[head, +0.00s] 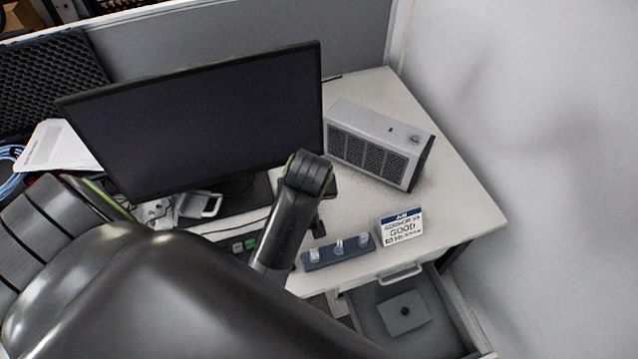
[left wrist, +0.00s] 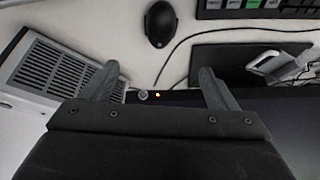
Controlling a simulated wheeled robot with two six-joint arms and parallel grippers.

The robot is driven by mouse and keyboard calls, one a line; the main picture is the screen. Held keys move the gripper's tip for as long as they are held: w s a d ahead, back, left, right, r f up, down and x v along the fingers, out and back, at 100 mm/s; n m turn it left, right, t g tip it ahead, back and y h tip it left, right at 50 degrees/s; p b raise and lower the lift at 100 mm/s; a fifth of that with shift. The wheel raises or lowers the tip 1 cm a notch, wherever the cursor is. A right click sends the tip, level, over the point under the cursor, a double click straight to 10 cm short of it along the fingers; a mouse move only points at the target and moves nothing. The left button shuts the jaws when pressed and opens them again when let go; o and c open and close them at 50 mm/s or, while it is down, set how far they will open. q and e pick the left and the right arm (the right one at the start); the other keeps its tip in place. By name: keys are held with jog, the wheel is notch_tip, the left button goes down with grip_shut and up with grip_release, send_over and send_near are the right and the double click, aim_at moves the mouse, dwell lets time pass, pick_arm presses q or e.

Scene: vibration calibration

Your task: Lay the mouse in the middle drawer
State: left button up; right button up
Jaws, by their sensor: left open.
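The black mouse (left wrist: 160,24) lies on the white desk in the left wrist view, beyond my fingertips. In the head view my arm covers much of that part of the desk, and I cannot pick the mouse out surely. My left gripper (left wrist: 158,88) is open and empty, with its two fingers spread apart from the mouse. In the head view my left arm hides most of its jaws. An open drawer (head: 366,313) stands out below a handle at the right end of the desk; I cannot tell whether it is the middle one. My right gripper is not in view.
A large monitor (head: 200,120) stands beside my arm. A grey vented box (head: 375,145) stands at its right. A flat grey piece (head: 400,318) lies in the drawer.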

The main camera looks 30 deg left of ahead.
pick_arm(q)
jog(key=x, duration=1.2)
jog(key=shift+s+a+f, duration=0.1)
jog(key=shift+s+a, duration=0.1)
jog(key=shift+a, duration=0.2)
jog(key=shift+w+f+p, duration=0.2)
jog(key=shift+f+p, duration=0.1)
jog(key=shift+f, duration=0.4)
jog(key=shift+d+x, duration=0.15)
jog(key=shift+x, duration=0.8)
jog(key=shift+d+x, duration=0.1)
jog(key=shift+x, duration=0.9)
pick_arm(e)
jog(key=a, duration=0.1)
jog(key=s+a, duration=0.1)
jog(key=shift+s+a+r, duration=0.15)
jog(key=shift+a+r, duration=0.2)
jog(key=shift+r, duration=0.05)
